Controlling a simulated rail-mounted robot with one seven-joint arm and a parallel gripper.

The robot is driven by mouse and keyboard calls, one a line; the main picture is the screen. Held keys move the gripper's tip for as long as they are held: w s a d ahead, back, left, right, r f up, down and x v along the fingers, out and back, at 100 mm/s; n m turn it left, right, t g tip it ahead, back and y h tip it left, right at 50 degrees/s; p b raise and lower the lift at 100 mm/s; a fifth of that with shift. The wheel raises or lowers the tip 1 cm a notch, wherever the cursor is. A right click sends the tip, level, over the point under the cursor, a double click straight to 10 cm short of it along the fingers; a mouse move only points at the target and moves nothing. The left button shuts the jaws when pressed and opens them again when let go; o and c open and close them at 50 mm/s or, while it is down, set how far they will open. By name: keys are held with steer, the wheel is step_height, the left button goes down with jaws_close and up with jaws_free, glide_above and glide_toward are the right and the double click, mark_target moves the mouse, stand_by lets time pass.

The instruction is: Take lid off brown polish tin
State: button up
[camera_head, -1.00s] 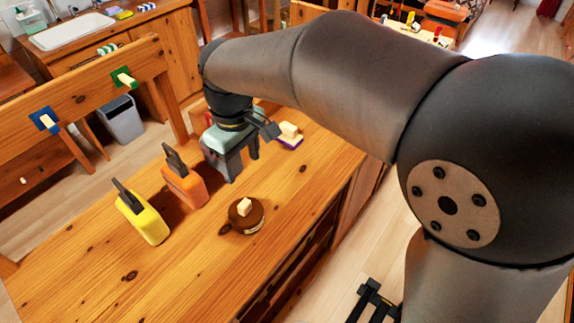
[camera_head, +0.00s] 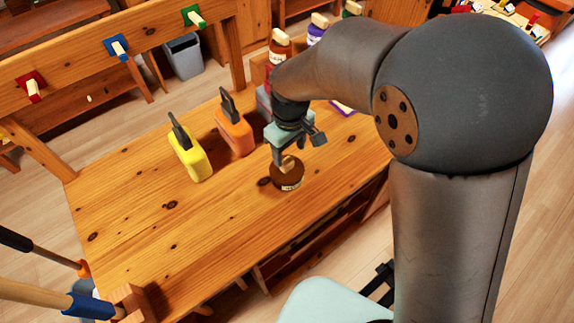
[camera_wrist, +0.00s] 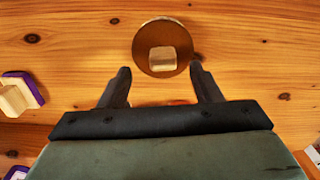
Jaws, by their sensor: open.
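The brown polish tin (camera_head: 287,178) stands on the wooden bench top. Its round brown lid (camera_wrist: 145,60) has a pale block-shaped knob (camera_wrist: 162,59) on top, and the lid is on the tin. My gripper (camera_head: 286,165) is just above the tin in the head view and partly covers the knob. In the wrist view my gripper (camera_wrist: 160,72) is open, with its fingertips apart at the near edge of the lid, one to each side. The knob lies a little beyond the line of the fingertips. Nothing is held.
A yellow bottle (camera_head: 190,157) and an orange bottle (camera_head: 235,134) stand left of my gripper. A brown bottle (camera_head: 278,48) and a purple one (camera_head: 317,32) stand behind it. A purple-based brush-like block (camera_wrist: 16,95) lies nearby.

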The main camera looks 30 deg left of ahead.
mark_target(287, 161)
steer(key=f, duration=0.3)
steer(key=f+p, duration=0.1)
steer(key=shift+a+f, duration=0.3)
steer(key=shift+f, duration=0.1)
steer(key=c, duration=1.1)
steer(key=shift+o, duration=0.2)
steer(key=shift+r, duration=0.1)
